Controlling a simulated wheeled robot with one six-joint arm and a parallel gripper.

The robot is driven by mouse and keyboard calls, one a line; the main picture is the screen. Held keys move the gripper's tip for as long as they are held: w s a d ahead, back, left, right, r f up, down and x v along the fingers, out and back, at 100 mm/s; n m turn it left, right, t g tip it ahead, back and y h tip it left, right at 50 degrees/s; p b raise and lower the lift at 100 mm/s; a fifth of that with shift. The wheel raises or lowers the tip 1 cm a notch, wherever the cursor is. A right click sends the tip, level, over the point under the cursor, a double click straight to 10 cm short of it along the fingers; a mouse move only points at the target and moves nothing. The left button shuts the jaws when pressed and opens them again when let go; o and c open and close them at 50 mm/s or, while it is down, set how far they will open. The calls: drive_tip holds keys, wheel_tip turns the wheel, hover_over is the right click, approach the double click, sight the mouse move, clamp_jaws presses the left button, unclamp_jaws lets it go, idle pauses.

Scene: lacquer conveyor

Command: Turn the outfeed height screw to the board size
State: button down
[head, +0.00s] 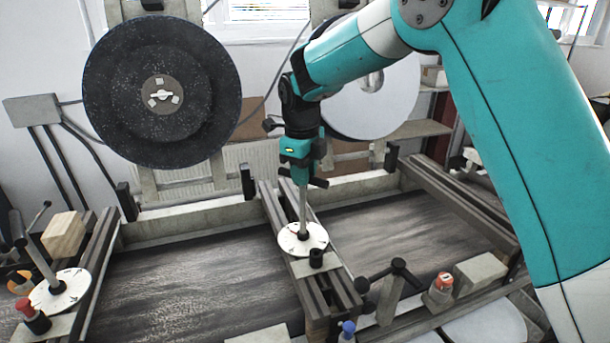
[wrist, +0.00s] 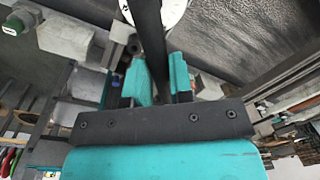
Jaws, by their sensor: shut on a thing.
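My gripper (head: 303,178) points down over the middle rail and is shut on the upper part of a height screw (head: 303,208). The screw is a slim upright rod rising from a white round dial (head: 290,240) with dark marks. In the wrist view the dark screw (wrist: 149,35) runs between the teal fingers (wrist: 162,80), and part of the white dial (wrist: 172,10) shows at the top edge. A second screw (head: 40,262) leans over another white dial (head: 68,288) at the left. The dial readings are too small to tell.
A wooden block (head: 64,234) stands by the left dial, near a red knob (head: 32,316). A black three-armed handle (head: 398,270) and a red button (head: 443,284) are at the right front. A large dark disc (head: 130,90) stands behind. Dark belts (head: 200,285) flank the rail.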

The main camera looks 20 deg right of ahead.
drive_tip(key=shift+r+m+b, duration=0.1)
drive_tip(key=shift+m+b, duration=0.2)
drive_tip(key=shift+m, duration=0.7)
drive_tip(key=c, duration=1)
unclamp_jaws()
drive_tip(key=r, duration=0.5)
drive_tip(key=r+p, duration=0.1)
drive_tip(key=r, duration=0.5)
drive_tip(key=a+r, duration=0.1)
drive_tip(key=r, duration=0.5)
drive_tip(key=shift+s+r, duration=0.2)
drive_tip(key=shift+s, duration=0.1)
drive_tip(key=shift+f, duration=0.1)
